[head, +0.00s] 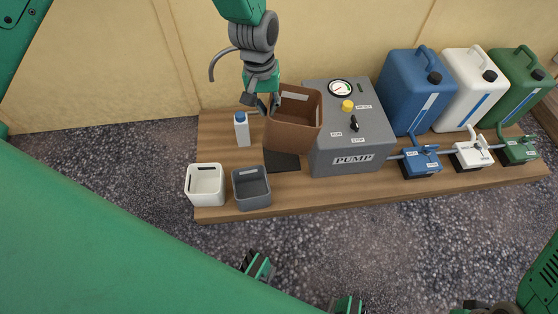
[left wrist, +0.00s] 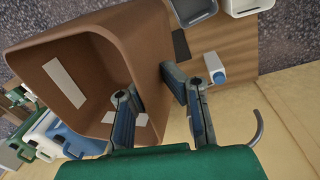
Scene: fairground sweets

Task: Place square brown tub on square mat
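The square brown tub (head: 292,134) is open-topped, with a pale label inside. My left gripper (head: 264,108) is shut on its left wall near the rim. In the left wrist view, one finger is inside the tub (left wrist: 105,45) and the other outside. The tub is slightly tilted and seems held above the board. The dark square mat (head: 283,162) shows below it, its far part hidden by the tub. A strip of mat shows in the left wrist view (left wrist: 180,44). Two finger-like tips at the bottom of the head view look like my right gripper (head: 303,285), apart and empty.
The grey pump box (head: 345,135) stands close right of the tub. A white bottle with a blue cap (head: 242,130) is at left. A white tub (head: 205,185) and a grey tub (head: 251,188) stand at front left. Canisters (head: 410,85) and taps line the right.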

